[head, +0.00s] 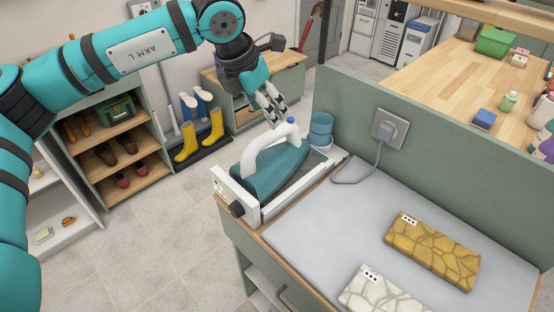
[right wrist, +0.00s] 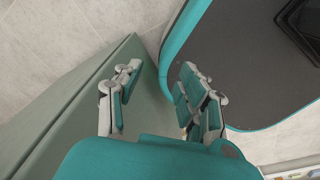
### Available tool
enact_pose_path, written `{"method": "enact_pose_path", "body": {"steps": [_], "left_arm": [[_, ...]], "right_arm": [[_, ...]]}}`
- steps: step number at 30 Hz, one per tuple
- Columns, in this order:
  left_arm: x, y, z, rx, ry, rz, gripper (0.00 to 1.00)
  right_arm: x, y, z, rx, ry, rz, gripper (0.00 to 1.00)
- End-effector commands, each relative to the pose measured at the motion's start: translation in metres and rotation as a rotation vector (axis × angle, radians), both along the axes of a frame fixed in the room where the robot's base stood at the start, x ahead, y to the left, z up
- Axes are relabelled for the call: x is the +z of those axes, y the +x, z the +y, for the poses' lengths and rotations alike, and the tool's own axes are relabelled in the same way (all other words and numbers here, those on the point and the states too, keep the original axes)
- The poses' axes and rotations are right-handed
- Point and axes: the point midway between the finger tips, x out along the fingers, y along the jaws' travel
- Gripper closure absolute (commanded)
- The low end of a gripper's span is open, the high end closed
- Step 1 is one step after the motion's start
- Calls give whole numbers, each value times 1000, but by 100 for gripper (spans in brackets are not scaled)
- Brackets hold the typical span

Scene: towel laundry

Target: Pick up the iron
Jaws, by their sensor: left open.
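The iron (head: 272,166) is teal with a white arched handle. It rests in a white holder (head: 262,212) at the far left end of the ironing surface in the head view. My left gripper (head: 274,110) is open and empty, just above and behind the handle, apart from it. My right gripper (right wrist: 160,78) shows in the right wrist view with its fingers spread and nothing between them. The iron is not in that view.
A grey-green partition with a plugged-in socket (head: 390,129) and cable borders the grey ironing surface (head: 320,235). A yellow patterned folded towel (head: 432,248) and a whitish one (head: 378,292) lie on it.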

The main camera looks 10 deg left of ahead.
Motion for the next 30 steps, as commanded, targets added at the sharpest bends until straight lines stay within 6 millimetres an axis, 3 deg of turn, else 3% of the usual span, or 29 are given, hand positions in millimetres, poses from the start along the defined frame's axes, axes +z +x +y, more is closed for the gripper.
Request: {"method": "enact_pose_path", "body": {"steps": [3,11,16,21,29,30], "left_arm": [[-17,6,-5,-1,0,3,44],[-35,11,-10,-2,-1,1,44],[-57,15,-17,-3,0,2,44],[-77,22,-21,-2,-1,1,44],[-81,23,-21,-2,-2,-1,44],[-81,23,-21,-2,-2,-1,48]], "right_arm": [[8,0,2,0,2,-1,60],[14,2,2,1,3,-2,60],[31,4,2,1,3,-5,60],[35,4,2,1,2,-7,60],[34,4,-2,2,-2,-7,60],[34,5,-2,2,-2,-7,60]]}}
